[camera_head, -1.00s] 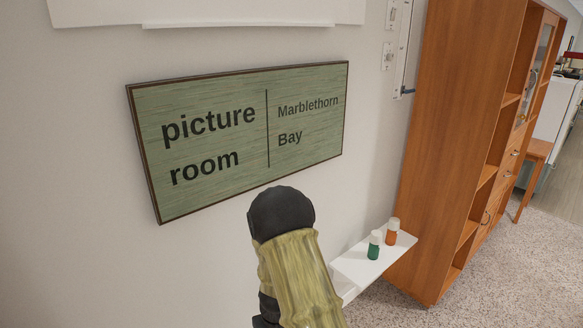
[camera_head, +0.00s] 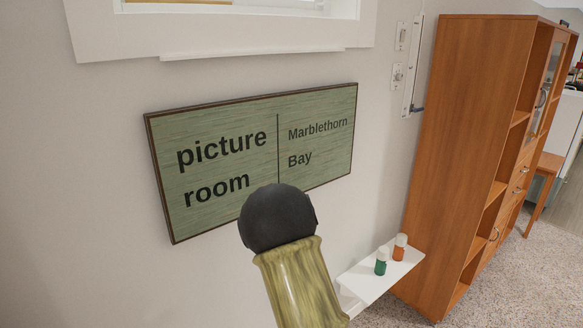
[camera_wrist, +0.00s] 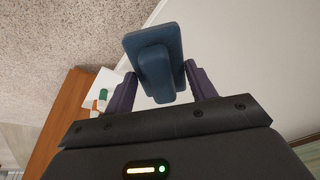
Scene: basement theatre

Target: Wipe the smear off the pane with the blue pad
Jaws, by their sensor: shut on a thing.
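The blue pad (camera_wrist: 152,50) is in the wrist view, at the top middle. My gripper (camera_wrist: 162,82) is shut on the pad's raised grip, one dark finger on each side. The pad is held clear in front of the wall. In the head view my arm shows at the bottom middle, and my gripper and the pad are hidden there. The lower part of a white-framed window (camera_head: 240,6) shows at the top of the head view. Only a thin strip of its pane is visible, and I see no smear on it.
A green "picture room / Marblethorn Bay" sign (camera_head: 320,160) hangs on the wall below the window. A small white shelf (camera_head: 366,282) holds a green bottle (camera_head: 381,262) and an orange bottle (camera_head: 400,247). A tall wooden cabinet (camera_head: 470,130) stands at the right. Switch plates (camera_head: 398,75) are beside the window.

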